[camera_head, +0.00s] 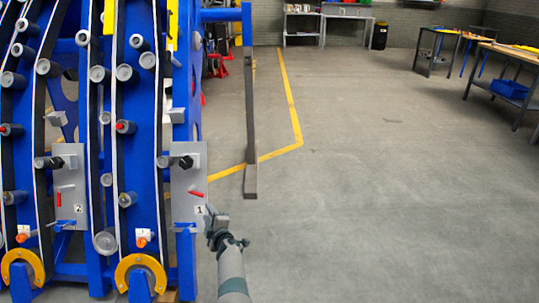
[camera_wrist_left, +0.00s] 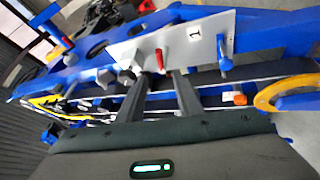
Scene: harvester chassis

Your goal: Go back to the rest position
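My left gripper (camera_head: 211,213) is at the lower middle of the head view, at the end of my arm that rises from the bottom edge. It is close to the lower right of the grey plate marked 1 (camera_head: 186,179) on the blue harvester chassis (camera_head: 140,75). In the left wrist view the two dark fingers of the left gripper (camera_wrist_left: 160,78) stand apart, with nothing held between them. Beyond them are the plate marked 1 (camera_wrist_left: 198,42) and its red handle (camera_wrist_left: 160,58). I cannot tell whether the fingers touch the plate. My right gripper is not in view.
The chassis fills the left side, with rollers and yellow half-rings (camera_head: 140,267) low down. A grey post (camera_head: 250,130) stands right of it. Workbenches (camera_head: 510,70) are at the far right. The grey floor (camera_head: 390,190) at right is free.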

